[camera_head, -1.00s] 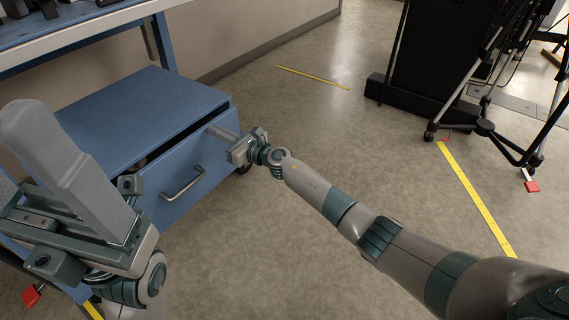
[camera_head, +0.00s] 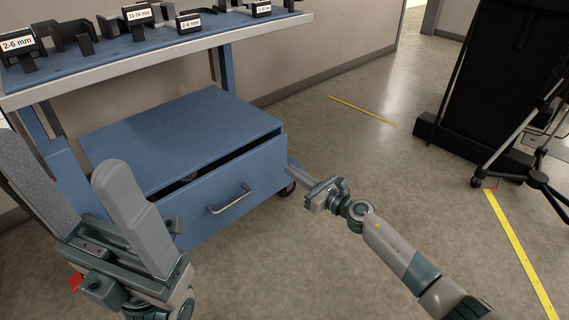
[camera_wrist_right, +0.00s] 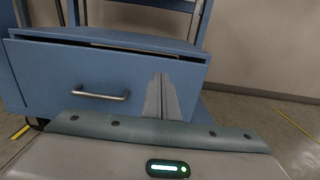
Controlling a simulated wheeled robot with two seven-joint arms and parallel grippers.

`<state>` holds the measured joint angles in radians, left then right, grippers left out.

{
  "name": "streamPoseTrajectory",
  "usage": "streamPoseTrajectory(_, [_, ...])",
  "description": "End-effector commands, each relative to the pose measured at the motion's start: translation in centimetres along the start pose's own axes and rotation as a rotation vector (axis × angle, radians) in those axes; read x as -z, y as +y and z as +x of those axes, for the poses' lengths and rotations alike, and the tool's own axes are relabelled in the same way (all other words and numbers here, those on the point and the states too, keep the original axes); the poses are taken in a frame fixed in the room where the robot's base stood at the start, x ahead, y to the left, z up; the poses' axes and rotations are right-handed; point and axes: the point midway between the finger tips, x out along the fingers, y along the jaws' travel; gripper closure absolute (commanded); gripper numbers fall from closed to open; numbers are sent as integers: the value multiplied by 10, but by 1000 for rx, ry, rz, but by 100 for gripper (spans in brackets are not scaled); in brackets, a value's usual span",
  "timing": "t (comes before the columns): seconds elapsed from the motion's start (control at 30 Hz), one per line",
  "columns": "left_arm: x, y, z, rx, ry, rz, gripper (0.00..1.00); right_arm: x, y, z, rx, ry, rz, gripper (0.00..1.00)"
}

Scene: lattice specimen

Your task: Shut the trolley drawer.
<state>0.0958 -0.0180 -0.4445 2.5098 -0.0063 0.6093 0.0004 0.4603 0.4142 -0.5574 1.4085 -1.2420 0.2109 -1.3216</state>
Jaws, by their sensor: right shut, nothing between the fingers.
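The blue trolley drawer (camera_head: 235,185) is a little open, with a dark gap behind its front's top edge. Its metal handle (camera_head: 229,201) is on the front, and both also show in the right wrist view, drawer (camera_wrist_right: 45,75) and handle (camera_wrist_right: 100,94). My right gripper (camera_head: 291,167) is shut and empty near the front's right end. In the right wrist view its fingers (camera_wrist_right: 161,90) overlap the front, right of the handle; I cannot tell whether they touch. My left gripper (camera_head: 65,165) has its fingers apart at the lower left, covering the front's left part.
The trolley's upper shelf (camera_head: 150,52) holds several labelled black holders. A caster (camera_head: 288,189) shows below the drawer's right end. A black cabinet (camera_head: 485,80) and tripod-like legs (camera_head: 510,150) stand at the right. The floor between is clear.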

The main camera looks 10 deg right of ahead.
Motion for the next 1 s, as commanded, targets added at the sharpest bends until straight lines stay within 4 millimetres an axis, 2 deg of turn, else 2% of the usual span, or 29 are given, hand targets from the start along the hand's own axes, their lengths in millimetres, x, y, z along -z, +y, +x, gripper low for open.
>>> streamPoseTrajectory(0.2, [1,-3,-1,2,-9,9,21,0,0,-15,0,0,0,100])
streamPoseTrajectory(0.5, [1,-3,-2,2,-8,10,21,0,0,-16,0,0,0,100])
streamPoseTrajectory(0.67, [2,-3,-1,2,-8,10,59,-3,8,-15,-13,-10,30,100])
streamPoseTrajectory(0.77, [2,-3,0,2,-7,10,83,-15,30,-14,-52,-39,119,100])
streamPoseTrajectory(0.83, [2,-3,1,2,-6,11,100,-29,55,-15,-99,-72,228,100])
streamPoseTrajectory(0.93, [3,-4,2,3,-6,14,100,-64,106,-21,-208,-138,457,100])
streamPoseTrajectory(1.0, [3,-5,2,5,-8,17,100,-99,146,-33,-316,-192,663,100])
